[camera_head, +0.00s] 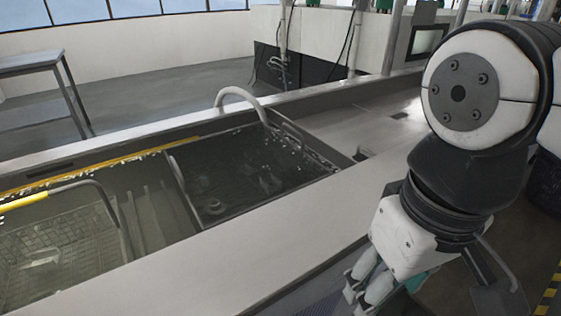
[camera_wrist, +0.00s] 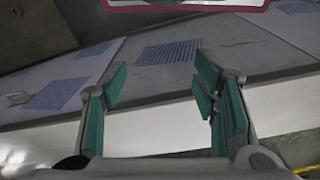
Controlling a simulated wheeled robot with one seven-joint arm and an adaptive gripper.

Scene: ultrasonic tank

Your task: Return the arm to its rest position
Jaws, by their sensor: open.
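My gripper (camera_wrist: 158,85) is open and empty in the wrist view, its two green-padded fingers wide apart with nothing between them. In the head view my arm is folded at the right, and the gripper (camera_head: 365,285) points down at the lower edge, beside the front of the tank. Its fingertips are partly cut off there. The wrist camera looks at a grey panel (camera_wrist: 230,45) with blue-grey grilles and a white strip below it.
The ultrasonic tank (camera_head: 230,252) fills the left and middle, with liquid and a wire basket (camera_head: 60,250) with a yellow handle. A grey table (camera_head: 35,62) stands at the back left. Yellow-black floor tape (camera_head: 548,295) is at the right.

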